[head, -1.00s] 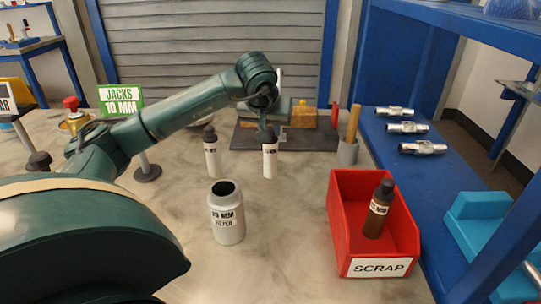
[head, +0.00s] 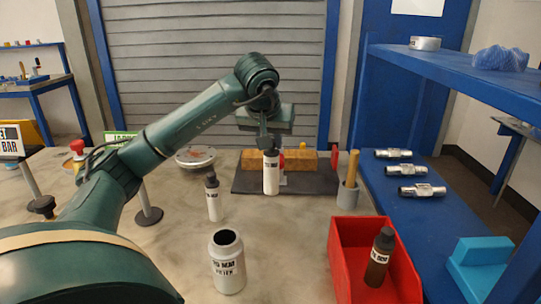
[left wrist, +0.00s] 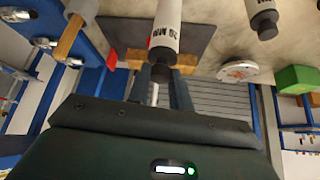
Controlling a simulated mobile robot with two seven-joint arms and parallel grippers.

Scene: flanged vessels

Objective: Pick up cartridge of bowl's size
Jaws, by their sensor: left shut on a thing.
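My left gripper (head: 271,142) is shut on the dark cap of a white cartridge (head: 271,174), which hangs upright above the bench near the dark mat. In the left wrist view the same cartridge (left wrist: 166,32) sits between the fingers (left wrist: 162,80); its label is partly visible and seems to start with 20. A second white cartridge (head: 213,199) with a dark cap stands on the bench to the left. An open grey filter bowl (head: 228,268) stands in front; its size print is too small to read surely. A brown cartridge (head: 379,259) is in the red scrap bin (head: 345,262).
Behind the held cartridge is the dark mat (head: 318,184) with wooden blocks (head: 303,160). A grey cup (head: 347,197) with a wooden handle stands right of it. Metal fittings (head: 415,190) lie on the blue shelf at right. A round dish (head: 195,157) is at the back left.

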